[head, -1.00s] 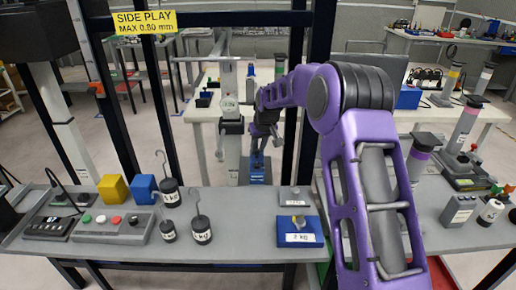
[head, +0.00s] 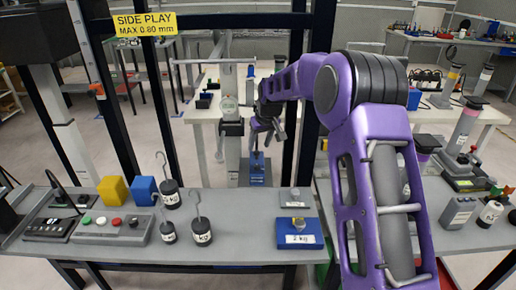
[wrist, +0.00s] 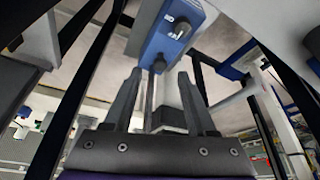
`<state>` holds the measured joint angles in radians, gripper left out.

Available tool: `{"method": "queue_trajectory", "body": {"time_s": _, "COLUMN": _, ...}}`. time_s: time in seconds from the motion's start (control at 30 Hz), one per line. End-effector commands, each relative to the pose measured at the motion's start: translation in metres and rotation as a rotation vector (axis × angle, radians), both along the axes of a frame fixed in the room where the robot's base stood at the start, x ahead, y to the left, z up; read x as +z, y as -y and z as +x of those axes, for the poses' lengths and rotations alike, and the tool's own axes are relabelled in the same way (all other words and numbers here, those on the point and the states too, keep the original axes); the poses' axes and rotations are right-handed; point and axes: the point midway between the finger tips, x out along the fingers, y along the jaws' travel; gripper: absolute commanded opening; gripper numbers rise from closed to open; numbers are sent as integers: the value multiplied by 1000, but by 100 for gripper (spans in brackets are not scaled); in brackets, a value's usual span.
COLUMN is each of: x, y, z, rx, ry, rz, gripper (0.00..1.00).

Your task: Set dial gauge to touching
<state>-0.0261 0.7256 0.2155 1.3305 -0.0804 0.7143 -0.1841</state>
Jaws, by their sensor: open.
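The dial gauge (head: 229,108) is a small pale round-faced unit on an upright stand behind the front bench, left of my gripper in the head view. Its pointer and tip are too small to read, and I cannot tell whether it touches anything. My gripper (head: 268,138) is open and apart from the gauge, above a blue block (head: 257,172). In the wrist view my gripper (wrist: 160,85) shows two spread fingers with nothing clearly held between them. A blue unit with dark knobs (wrist: 170,35) lies beyond the fingertips.
Dark frame posts (head: 307,110) stand near my arm, and a yellow side play sign (head: 145,23) hangs at upper left. The front bench (head: 240,230) carries hooked weights (head: 201,232), a button box (head: 112,226) and a blue tray (head: 300,234). Its middle is fairly clear.

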Motion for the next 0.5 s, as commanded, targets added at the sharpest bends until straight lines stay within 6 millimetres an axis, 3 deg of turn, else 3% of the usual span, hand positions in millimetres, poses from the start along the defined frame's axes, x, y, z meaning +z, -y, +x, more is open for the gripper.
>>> {"method": "queue_trajectory", "body": {"time_s": 0.03, "x": 15, "y": 2, "z": -4, "rx": -1, "ry": 4, "rz": 0, "gripper": 57}}
{"method": "queue_trajectory", "body": {"time_s": 0.3, "x": 77, "y": 12, "z": -28, "rx": -1, "ry": 4, "rz": 0, "gripper": 57}}
{"method": "queue_trajectory", "body": {"time_s": 0.5, "x": 111, "y": 17, "z": -42, "rx": 0, "ry": 3, "rz": -1, "gripper": 57}}
